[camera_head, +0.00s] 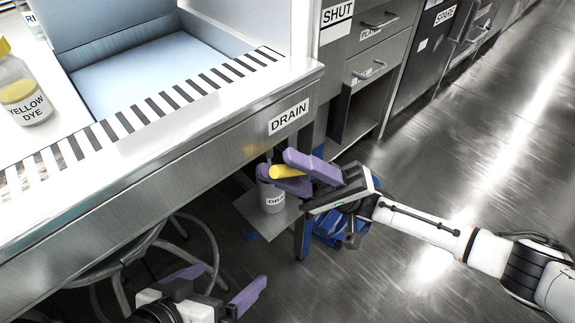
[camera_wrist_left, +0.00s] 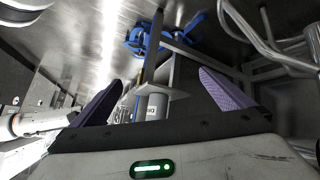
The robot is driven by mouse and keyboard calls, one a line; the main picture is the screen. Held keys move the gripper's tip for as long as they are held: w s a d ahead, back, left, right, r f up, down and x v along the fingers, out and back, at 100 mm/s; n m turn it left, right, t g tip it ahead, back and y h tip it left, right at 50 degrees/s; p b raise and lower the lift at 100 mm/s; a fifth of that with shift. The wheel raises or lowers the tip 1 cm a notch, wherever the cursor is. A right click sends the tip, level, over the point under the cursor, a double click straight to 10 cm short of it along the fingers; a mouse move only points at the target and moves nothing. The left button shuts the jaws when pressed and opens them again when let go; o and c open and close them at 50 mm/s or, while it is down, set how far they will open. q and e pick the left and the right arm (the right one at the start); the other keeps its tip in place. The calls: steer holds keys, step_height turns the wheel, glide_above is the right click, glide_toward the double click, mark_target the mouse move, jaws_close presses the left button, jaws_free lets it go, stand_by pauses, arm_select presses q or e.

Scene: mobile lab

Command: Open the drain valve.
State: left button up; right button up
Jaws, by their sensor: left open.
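The yellow handle (camera_head: 288,172) of the drain valve shows below the bench edge, near the DRAIN label (camera_head: 289,117). My right gripper (camera_head: 283,170) comes in from the right. Its purple fingers lie close on either side of the handle and appear shut on it; they hide part of it and the valve body. A pale container with a partly hidden label (camera_head: 272,197) stands just below on a small grey shelf. It also shows in the left wrist view (camera_wrist_left: 152,107). My left gripper (camera_head: 217,285) is open and empty, low at the left, apart from the valve.
A yellow dye bottle (camera_head: 22,92) stands on the bench top, beside a striped strip (camera_head: 150,108). Curved metal tubing (camera_head: 205,240) is under the bench near my left gripper. A blue object (camera_head: 328,228) lies below the shelf. The floor at right is clear.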

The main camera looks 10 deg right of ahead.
steer(key=shift+d+f, duration=0.2)
steer(key=shift+f, duration=0.05)
arm_select(q)
steer(key=shift+w+d+r+t+h+b, duration=0.2)
steer(key=shift+d+r+b, duration=0.1)
steer(key=shift+r+b, duration=0.2)
steer(key=shift+w+d+r+t+h+b, duration=0.1)
steer(key=shift+d+r+t+b, duration=0.15)
steer(key=shift+r+b, duration=0.2)
arm_select(e)
steer(key=v, duration=0.9)
steer(key=shift+d+f, duration=0.25)
